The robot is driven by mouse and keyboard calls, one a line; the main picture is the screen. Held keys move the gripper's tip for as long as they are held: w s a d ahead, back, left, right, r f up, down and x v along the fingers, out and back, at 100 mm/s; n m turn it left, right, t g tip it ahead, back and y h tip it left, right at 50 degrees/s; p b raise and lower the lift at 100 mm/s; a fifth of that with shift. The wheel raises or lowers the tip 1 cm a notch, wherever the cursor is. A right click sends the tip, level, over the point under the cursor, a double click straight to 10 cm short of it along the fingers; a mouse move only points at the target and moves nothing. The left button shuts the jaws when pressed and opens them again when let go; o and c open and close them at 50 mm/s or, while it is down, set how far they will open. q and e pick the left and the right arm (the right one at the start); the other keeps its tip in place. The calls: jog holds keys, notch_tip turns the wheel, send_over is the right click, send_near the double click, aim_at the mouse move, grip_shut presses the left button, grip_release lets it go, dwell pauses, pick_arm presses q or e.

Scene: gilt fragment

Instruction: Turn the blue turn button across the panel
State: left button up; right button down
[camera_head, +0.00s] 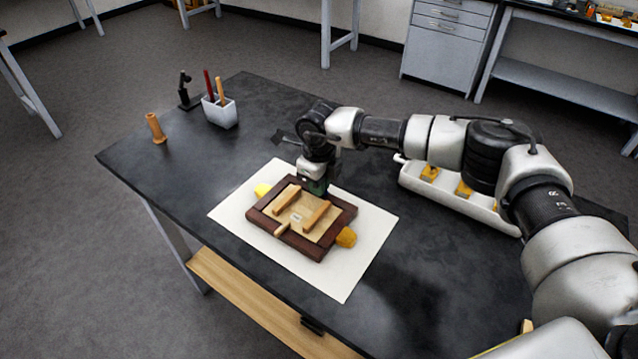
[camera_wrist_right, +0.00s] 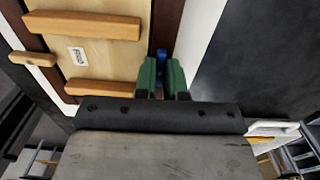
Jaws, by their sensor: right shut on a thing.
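A dark wooden frame (camera_head: 258,219) holds a pale panel (camera_head: 293,216) with two wooden bars and a small label. The blue turn button (camera_wrist_right: 163,56) shows as a small blue piece between the green fingers in the right wrist view. It sits at the dark frame rail beside the panel. My right gripper (camera_head: 316,188) points down at the frame's far right side and is shut on the button; the wrist view shows the fingers (camera_wrist_right: 163,76) on either side of it. The button is hidden in the head view, and its exact angle is unclear. My left gripper is out of view.
The frame rests on a white sheet (camera_head: 345,280), with yellow blocks (camera_head: 346,237) at its edges. A pale wooden turn button (camera_head: 282,229) is on the near rail. A white tray (camera_head: 410,183) lies right, under my arm. A pen cup (camera_head: 220,114) and wooden piece (camera_head: 156,128) stand back left.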

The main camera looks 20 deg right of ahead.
jog(key=n+b, duration=0.2)
jog(key=n, duration=0.1)
jog(key=shift+f+b, duration=0.2)
jog(key=shift+b, duration=0.15)
jog(key=n+b, duration=0.3)
jog(key=n, duration=0.2)
jog(key=shift+n+b, duration=0.3)
jog(key=n+b, duration=0.2)
jog(key=n, duration=0.2)
jog(key=shift+r+n, duration=0.1)
jog(key=shift+n, duration=0.2)
jog(key=shift+r+n+b, duration=0.1)
jog(key=shift+n+b, duration=0.8)
jog(key=shift+n, duration=1.1)
jog(key=c, duration=1.2)
grip_release()
jog(key=shift+r, duration=0.1)
